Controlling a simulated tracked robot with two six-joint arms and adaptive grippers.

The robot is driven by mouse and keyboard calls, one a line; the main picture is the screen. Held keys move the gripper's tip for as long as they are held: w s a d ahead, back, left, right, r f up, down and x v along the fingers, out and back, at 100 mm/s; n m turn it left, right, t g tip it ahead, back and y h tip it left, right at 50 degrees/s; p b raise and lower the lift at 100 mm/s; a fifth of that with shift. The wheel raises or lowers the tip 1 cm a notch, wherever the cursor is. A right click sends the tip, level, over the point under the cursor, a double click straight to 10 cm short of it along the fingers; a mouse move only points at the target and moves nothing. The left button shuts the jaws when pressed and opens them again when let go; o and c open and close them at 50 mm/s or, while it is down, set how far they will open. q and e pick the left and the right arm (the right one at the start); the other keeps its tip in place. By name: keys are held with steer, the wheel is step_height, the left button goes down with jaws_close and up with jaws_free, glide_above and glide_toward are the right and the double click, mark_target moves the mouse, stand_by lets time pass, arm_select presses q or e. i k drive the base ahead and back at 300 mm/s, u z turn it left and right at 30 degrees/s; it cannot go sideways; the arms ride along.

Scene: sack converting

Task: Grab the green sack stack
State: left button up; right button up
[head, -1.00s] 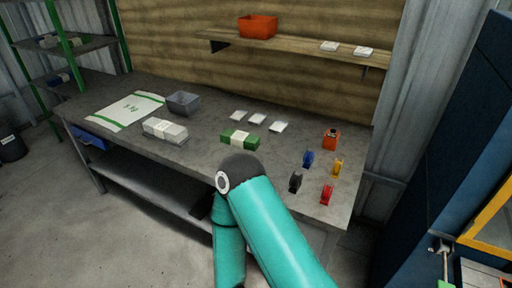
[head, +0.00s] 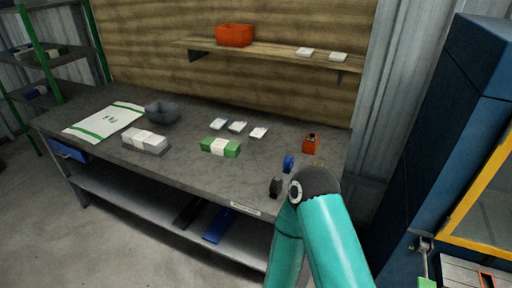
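The green sack stack (head: 232,149), a green bundle with a white band around it, lies on the grey workbench (head: 180,163), near the middle. My arm, in teal with a dark joint, rises from the bottom right and stands over the bench's front right edge, to the right of the green stack and apart from it. Neither gripper shows in the head view, so I cannot see any fingers. Nothing touches the green stack.
A white sack stack (head: 145,141), a flat sack (head: 103,122) and a grey bin (head: 161,112) lie left of it. White packets (head: 237,127) sit behind. An orange dispenser (head: 310,144), a blue roll (head: 288,163) and a black roll (head: 275,187) stand right. A shelf (head: 265,50) hangs above.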

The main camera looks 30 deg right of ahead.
mark_target(217, 146)
steer(key=z, duration=0.3)
steer(key=i, duration=1)
steer(key=u, duration=0.1)
